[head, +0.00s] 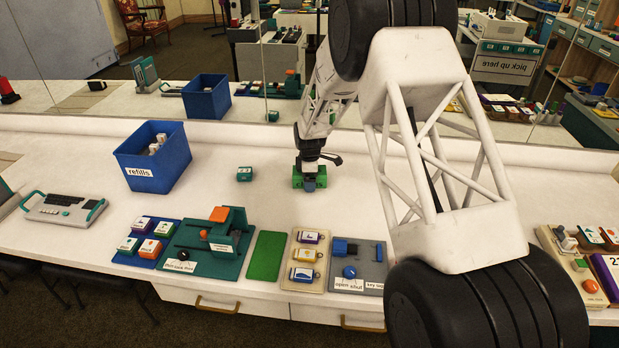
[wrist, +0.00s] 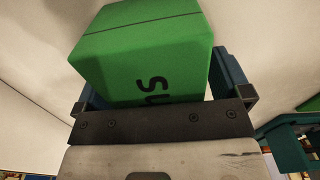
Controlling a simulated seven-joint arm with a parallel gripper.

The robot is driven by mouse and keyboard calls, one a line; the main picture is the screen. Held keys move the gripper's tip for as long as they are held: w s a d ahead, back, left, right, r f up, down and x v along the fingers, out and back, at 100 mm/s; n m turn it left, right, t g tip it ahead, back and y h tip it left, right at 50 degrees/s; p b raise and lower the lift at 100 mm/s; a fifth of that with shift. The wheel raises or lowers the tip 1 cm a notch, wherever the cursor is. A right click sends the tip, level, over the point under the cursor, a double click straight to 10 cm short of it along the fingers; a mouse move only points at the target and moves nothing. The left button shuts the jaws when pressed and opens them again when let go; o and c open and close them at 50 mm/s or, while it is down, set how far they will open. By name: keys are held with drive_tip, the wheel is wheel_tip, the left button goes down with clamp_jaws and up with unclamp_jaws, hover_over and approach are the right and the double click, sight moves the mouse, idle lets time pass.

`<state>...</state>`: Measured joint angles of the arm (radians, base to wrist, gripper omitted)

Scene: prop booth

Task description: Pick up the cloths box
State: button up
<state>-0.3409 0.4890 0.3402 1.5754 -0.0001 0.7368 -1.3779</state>
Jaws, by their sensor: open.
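A green box (wrist: 145,50) fills much of the wrist view. Dark lettering on its near face is partly hidden by my gripper, with only an "s" and part of another letter readable, so I cannot confirm its name. My gripper (wrist: 160,88) is open, with one blue finger on each side of the box. The box is slightly turned between the fingers. In the head view the green box (head: 298,181) sits on the white counter beneath my gripper (head: 310,182), which partly covers it.
A small dark green box (head: 244,174) lies left of my gripper. A blue bin labelled "refills" (head: 138,172) stands further left. Fixtures and labelled blocks, including a green mat (head: 265,256), line the front edge. A mirror behind reflects the counter (head: 240,135).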

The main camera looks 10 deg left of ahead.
drive_tip(key=shift+c, duration=0.4)
drive_tip(key=c, duration=1)
drive_tip(key=shift+r, duration=0.2)
drive_tip(key=shift+r, duration=0.55)
wheel_tip(320, 180, up, 2)
drive_tip(key=s+d, duration=0.1)
drive_tip(key=s, duration=0.4)
drive_tip(key=s+d+r, duration=0.1)
drive_tip(key=s+d, duration=0.1)
drive_tip(key=s, duration=0.3)
drive_tip(key=s+d, duration=0.2)
drive_tip(key=s, duration=0.3)
drive_tip(key=shift+d+r, duration=0.1)
drive_tip(key=shift+r, duration=0.2)
